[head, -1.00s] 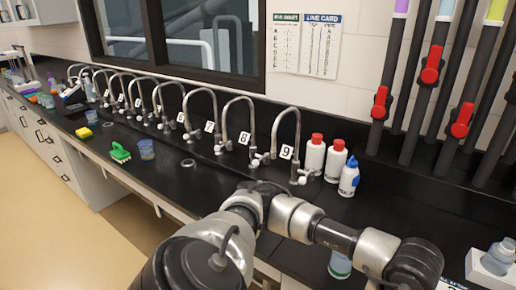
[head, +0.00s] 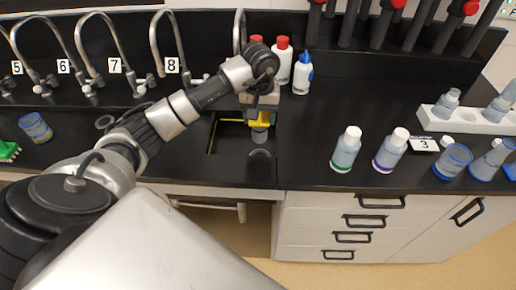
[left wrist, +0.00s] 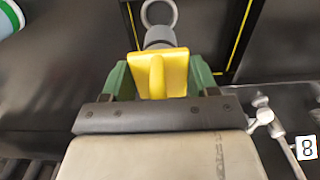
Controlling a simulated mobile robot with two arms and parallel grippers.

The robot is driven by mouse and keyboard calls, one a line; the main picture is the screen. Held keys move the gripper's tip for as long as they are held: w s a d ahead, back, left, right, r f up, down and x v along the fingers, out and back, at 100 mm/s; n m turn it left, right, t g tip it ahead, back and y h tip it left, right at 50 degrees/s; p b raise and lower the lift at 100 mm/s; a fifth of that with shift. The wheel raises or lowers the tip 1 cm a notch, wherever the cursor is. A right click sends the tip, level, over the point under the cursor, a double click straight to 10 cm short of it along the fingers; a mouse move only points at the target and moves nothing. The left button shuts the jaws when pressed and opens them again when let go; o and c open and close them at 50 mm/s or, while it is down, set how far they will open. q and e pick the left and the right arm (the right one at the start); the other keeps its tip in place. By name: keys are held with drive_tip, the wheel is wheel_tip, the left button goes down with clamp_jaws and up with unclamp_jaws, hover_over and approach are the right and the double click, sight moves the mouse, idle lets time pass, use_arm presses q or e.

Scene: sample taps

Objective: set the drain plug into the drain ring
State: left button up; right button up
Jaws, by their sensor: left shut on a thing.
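The drain plug (head: 260,119) has a yellow grip on top and a grey round stopper below. My left gripper (left wrist: 158,76) is shut on the yellow grip, with a green-padded finger on each side in the left wrist view. The plug (left wrist: 158,62) hangs over the black counter, with its stopper facing away from the wrist. The drain ring (head: 260,153) is a small grey ring just in front of the stopper in the head view. The ring also shows beyond the stopper in the left wrist view (left wrist: 174,16). Contact between them cannot be told. My right gripper is not in view.
A yellow-edged recess (head: 229,136) lies left of the plug. White bottles with red caps (head: 283,60) and a blue-capped bottle (head: 303,76) stand behind. A green-based bottle (head: 345,152) stands to the right. Taps line the left back. Some counter right of the plug is clear.

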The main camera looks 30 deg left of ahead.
sight(260, 140)
use_arm(q)
drive_tip(key=f, duration=0.3)
drive_tip(key=f+p, duration=0.1)
drive_tip(key=shift+d+f, duration=0.2)
drive_tip(key=shift+d, duration=0.05)
drive_tip(key=shift+a+f, duration=0.15)
drive_tip(key=shift+f, duration=0.5)
wheel_tip(260, 140, down, 3)
drive_tip(key=shift+f+p, duration=0.1)
drive_tip(key=shift+p, duration=0.5)
drive_tip(key=shift+f+b, duration=0.4)
drive_tip(key=shift+b, duration=0.15)
drive_tip(key=o, duration=1.3)
drive_tip(key=shift+o, duration=0.3)
drive_tip(key=shift+r, duration=0.1)
